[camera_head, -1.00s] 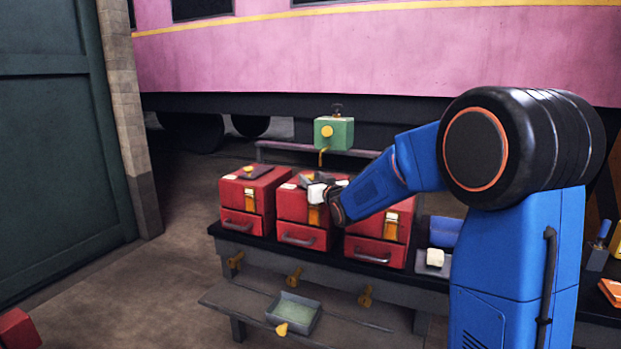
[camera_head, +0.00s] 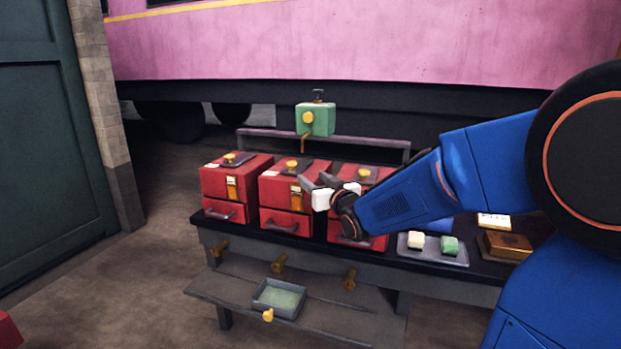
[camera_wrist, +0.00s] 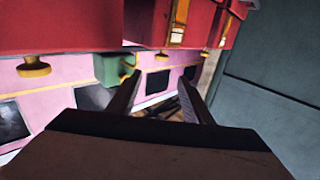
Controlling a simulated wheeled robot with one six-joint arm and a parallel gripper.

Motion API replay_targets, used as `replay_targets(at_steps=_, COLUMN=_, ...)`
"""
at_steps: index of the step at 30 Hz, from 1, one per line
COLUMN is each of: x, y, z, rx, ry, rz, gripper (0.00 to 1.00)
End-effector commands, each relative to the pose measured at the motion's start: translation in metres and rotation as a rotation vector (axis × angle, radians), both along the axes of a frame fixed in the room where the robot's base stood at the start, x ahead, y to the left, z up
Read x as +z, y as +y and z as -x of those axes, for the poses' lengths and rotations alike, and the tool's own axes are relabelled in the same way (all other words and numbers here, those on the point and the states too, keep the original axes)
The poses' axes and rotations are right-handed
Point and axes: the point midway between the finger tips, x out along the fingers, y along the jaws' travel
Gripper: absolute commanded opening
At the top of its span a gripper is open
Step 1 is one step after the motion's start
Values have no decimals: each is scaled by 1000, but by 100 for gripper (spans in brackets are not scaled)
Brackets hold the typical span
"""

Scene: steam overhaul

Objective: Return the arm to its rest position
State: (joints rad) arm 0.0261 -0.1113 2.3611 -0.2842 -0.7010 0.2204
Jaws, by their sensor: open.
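My blue arm (camera_head: 400,199) reaches in from the right in the head view. My gripper (camera_head: 318,182) is open and empty, with its fingers in front of the middle and right red boxes. I cannot tell whether it touches them. In the wrist view my gripper (camera_wrist: 160,92) shows two dark fingers spread apart, with nothing between them. Part of the right red box (camera_head: 358,177) is hidden behind my gripper and forearm.
Left (camera_head: 236,185) and middle (camera_head: 284,184) red boxes stand on the dark bench (camera_head: 234,228). A grey tray (camera_head: 433,258) holds white and green blocks. A green box (camera_head: 318,119) is behind. A shallow tray (camera_head: 279,299) sits on the lower shelf. Open floor lies left.

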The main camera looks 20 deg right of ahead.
Motion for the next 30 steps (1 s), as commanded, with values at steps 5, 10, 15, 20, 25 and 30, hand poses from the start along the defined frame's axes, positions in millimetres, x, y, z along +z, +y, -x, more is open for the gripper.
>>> replay_targets(at_steps=5, x=0, y=0, z=2, rx=0, ry=1, rz=0, gripper=46)
replay_targets(at_steps=10, x=0, y=0, z=1, rx=0, ry=1, rz=0, gripper=46)
replay_targets(at_steps=15, x=-1, y=-1, z=3, rx=-3, ry=6, rz=2, gripper=46)
replay_targets(at_steps=20, x=-5, y=-8, z=21, rx=-36, ry=75, rz=17, gripper=46)
replay_targets(at_steps=25, x=-22, y=-22, z=65, rx=-99, ry=239, rz=46, gripper=46)
replay_targets(at_steps=30, x=-45, y=-34, z=123, rx=-149, ry=420, rz=67, gripper=46)
